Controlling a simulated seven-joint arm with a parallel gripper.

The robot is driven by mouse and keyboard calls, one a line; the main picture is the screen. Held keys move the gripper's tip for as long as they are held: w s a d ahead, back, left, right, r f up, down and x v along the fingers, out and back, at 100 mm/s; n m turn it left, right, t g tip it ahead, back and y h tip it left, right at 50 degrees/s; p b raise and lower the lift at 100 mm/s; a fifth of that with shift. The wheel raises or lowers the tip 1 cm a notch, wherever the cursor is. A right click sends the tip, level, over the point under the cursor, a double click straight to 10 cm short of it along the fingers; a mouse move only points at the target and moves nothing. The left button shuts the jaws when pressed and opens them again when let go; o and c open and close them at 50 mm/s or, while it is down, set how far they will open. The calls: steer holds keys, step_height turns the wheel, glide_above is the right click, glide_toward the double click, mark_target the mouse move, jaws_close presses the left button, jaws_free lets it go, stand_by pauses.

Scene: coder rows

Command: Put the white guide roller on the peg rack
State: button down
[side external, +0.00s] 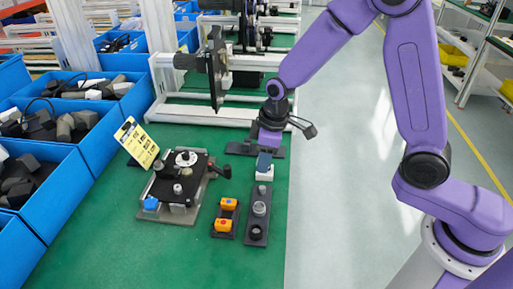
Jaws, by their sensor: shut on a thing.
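My gripper (264,162) points down over the green bench, at the back end of the peg rack (257,222). It is shut on a small white piece (264,174), which looks like the white guide roller; the fingers are small and partly hidden. The peg rack is a narrow dark strip running toward the camera. A grey round piece (260,208) stands at its middle and a dark ring-like piece (256,232) at its near end. The white piece is over or at the rack's back end; I cannot tell whether it touches.
A dark tray (226,217) with two orange pieces lies left of the rack. A black fixture with knobs (180,186) and a yellow label card (136,143) stand farther left. Blue bins (45,190) line the left edge. A machine frame (215,115) stands behind. The front bench is clear.

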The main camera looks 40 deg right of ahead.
glide_above(263, 187)
steer(key=shift+f, duration=2.95)
steer(key=shift+f, duration=0.25)
steer(key=shift+f, duration=0.65)
steer(key=shift+d+f, duration=0.1)
steer(key=shift+f, duration=0.25)
steer(key=shift+f, duration=0.15)
steer(key=shift+f, duration=0.25)
steer(key=shift+f, duration=0.15)
